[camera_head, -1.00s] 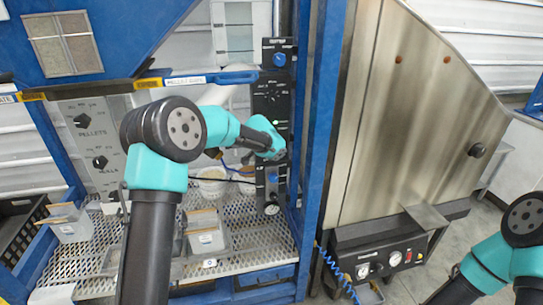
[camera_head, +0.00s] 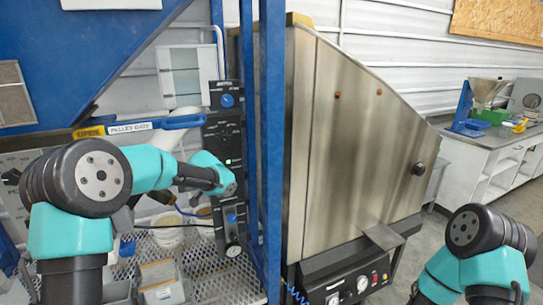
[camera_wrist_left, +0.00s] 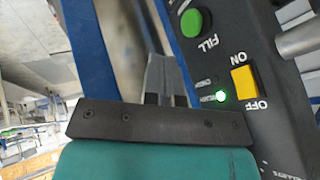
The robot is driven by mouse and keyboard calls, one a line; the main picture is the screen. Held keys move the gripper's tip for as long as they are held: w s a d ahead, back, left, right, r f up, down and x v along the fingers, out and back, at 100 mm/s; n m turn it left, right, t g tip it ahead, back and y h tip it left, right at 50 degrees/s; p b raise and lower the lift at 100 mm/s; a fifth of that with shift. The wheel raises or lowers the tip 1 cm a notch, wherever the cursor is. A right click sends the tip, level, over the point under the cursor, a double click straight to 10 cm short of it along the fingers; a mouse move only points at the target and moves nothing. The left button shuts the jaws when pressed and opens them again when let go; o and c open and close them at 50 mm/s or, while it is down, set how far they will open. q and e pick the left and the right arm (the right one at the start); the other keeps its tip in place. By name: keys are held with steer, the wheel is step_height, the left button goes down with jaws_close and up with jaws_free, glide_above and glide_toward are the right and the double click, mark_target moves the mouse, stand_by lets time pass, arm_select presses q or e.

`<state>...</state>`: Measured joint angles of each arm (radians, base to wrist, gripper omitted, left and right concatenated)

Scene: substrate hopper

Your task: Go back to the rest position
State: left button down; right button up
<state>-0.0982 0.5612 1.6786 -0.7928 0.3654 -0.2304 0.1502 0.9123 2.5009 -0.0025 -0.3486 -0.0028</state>
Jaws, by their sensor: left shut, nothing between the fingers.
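My left arm reaches across the left half of the head view, and its wrist ends in front of the black control panel (camera_head: 226,140). The left gripper (camera_wrist_left: 163,80) shows in the left wrist view, its grey fingers together with nothing between them. Beside the fingers in that view is the panel, with a green FILL button (camera_wrist_left: 196,22), a yellow ON/OFF switch (camera_wrist_left: 245,82) and a lit green lamp (camera_wrist_left: 221,96). In the head view the left fingers are hidden by the wrist. Only the elbow part of my right arm shows at the lower right; its gripper is out of view.
A blue post (camera_head: 272,150) stands right of the panel, with a large steel hopper (camera_head: 350,150) beyond it. A perforated shelf (camera_head: 205,275) holds a white bucket (camera_head: 167,235) and a small bin (camera_head: 160,285). A white bench (camera_head: 490,150) stands at far right.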

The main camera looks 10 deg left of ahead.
arm_select(q)
steer(key=s+d+f+n+g+h, duration=0.1)
steer(key=s+d+f+n+g, duration=0.15)
steer(key=s+f, duration=0.8)
steer(key=s+d+f+n+g+h, duration=0.1)
steer(key=s+f+n+h, duration=0.3)
steer(key=f, duration=1.2)
steer(key=s+f+n+g+y, duration=0.1)
steer(key=s+f, duration=0.4)
steer(key=s, duration=0.8)
steer(key=s+f+n+g+y, duration=0.1)
steer(key=s+f+n, duration=0.3)
steer(key=s, duration=0.9)
step_height(320, 180, down, 3)
steer(key=shift+r+g, duration=0.2)
steer(key=shift+g, duration=0.35)
steer(key=shift+a+n, duration=0.15)
steer(key=shift+n, duration=0.1)
